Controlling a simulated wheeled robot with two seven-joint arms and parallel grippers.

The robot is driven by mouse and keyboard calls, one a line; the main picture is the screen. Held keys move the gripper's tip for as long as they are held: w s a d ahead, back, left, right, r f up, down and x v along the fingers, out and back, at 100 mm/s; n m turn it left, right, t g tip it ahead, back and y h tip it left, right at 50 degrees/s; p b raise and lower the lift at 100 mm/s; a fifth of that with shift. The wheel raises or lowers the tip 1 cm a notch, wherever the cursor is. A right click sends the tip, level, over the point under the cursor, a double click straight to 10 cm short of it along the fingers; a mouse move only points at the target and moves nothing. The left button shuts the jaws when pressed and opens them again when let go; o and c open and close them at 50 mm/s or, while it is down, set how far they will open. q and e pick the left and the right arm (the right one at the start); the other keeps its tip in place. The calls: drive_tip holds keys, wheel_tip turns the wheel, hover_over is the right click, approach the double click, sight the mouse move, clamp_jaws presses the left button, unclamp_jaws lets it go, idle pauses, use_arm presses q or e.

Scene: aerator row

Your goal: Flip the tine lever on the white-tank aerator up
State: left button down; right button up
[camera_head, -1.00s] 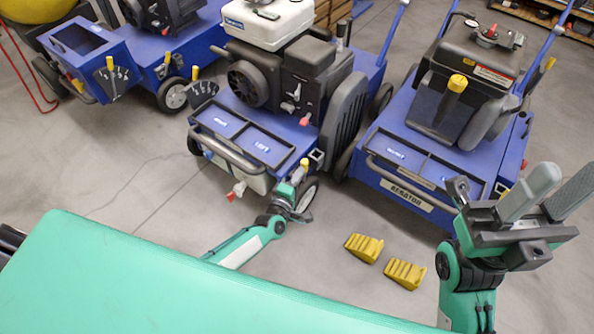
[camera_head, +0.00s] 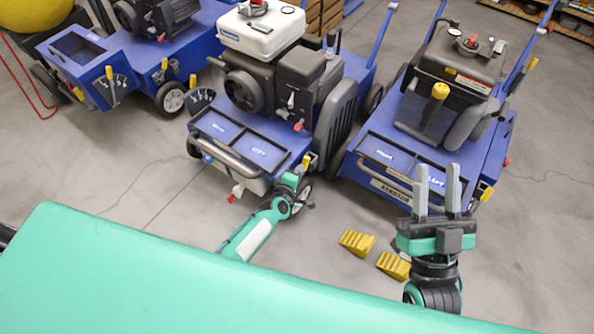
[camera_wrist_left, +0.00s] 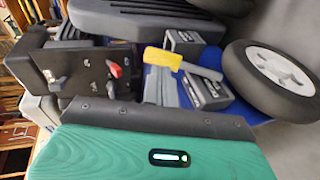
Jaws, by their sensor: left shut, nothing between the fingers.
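The white-tank aerator (camera_head: 262,30) stands in the middle of the head view, a blue machine with a black engine. A yellow-handled lever (camera_head: 307,161) sits at its front right corner. The left wrist view shows a yellow handle (camera_wrist_left: 162,58) right at the tips of my left gripper (camera_wrist_left: 160,78). My left gripper (camera_head: 297,174) is shut and empty beside this lever; I cannot tell whether they touch. The lever's base is partly hidden. My right gripper (camera_head: 437,178) points up with its fingers apart and empty, in front of the right aerator.
Another blue aerator (camera_head: 385,145) stands close on the right, and one (camera_head: 85,65) at the left. Two yellow wedges (camera_head: 356,242) (camera_head: 393,265) lie on the floor between my arms. A wheel (camera_wrist_left: 272,78) is close to the lever in the wrist view.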

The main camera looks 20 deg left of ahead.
use_arm(q)
drive_tip(key=shift+w+d+r, duration=0.1)
drive_tip(key=shift+w+d, duration=0.05)
drive_tip(key=shift+w, duration=0.55)
use_arm(e)
drive_tip(key=f, duration=0.1)
drive_tip(key=f+g, duration=0.1)
drive_tip(key=a+f+g, duration=0.1)
drive_tip(key=shift+w, duration=0.4)
use_arm(q)
drive_tip(key=shift+w+d, duration=0.15)
drive_tip(key=shift+w+r, duration=0.2)
drive_tip(key=shift+w, duration=0.05)
use_arm(e)
drive_tip(key=shift+s+r, duration=0.15)
drive_tip(key=shift+r, duration=0.15)
use_arm(q)
drive_tip(key=shift+p, duration=0.3)
